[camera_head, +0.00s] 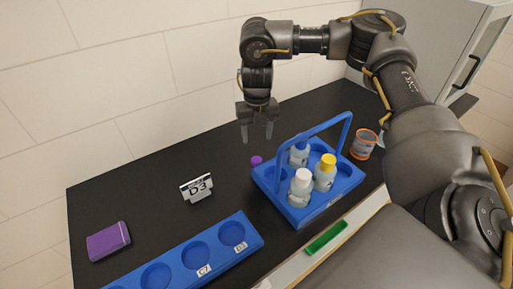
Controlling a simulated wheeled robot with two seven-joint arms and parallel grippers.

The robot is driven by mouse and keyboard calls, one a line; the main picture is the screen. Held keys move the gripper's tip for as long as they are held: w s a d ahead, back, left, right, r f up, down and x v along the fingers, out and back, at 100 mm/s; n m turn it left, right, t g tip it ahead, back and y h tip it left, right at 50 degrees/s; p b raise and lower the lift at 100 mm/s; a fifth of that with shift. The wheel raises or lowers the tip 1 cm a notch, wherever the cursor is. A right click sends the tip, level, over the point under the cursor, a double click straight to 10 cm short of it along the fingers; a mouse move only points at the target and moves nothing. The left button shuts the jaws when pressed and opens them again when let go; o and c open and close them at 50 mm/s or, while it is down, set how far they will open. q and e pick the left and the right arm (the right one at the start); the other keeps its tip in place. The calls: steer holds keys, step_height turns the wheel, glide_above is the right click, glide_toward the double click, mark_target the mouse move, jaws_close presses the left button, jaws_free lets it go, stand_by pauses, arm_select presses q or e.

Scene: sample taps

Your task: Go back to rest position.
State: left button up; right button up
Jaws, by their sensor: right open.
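My right gripper (257,131) points down above the back of the black table, open and empty, with a gap between its fingers. It hangs left of and behind the blue carrier (272,182), apart from it. My right arm reaches in from the right side and arches over the carrier. A small purple cap (256,160) is on the table beside the carrier's back left edge. My left gripper is not in view.
A blue rack (215,238) with round wells, some labelled, lies at the front. An orange-rimmed jar (363,144) stands right of the carrier. A green item (326,238) lies near the front edge. The wall borders the back.

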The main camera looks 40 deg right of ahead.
step_height(320, 180, up, 2)
steer(key=shift+r, duration=0.1)
stand_by(0.4)
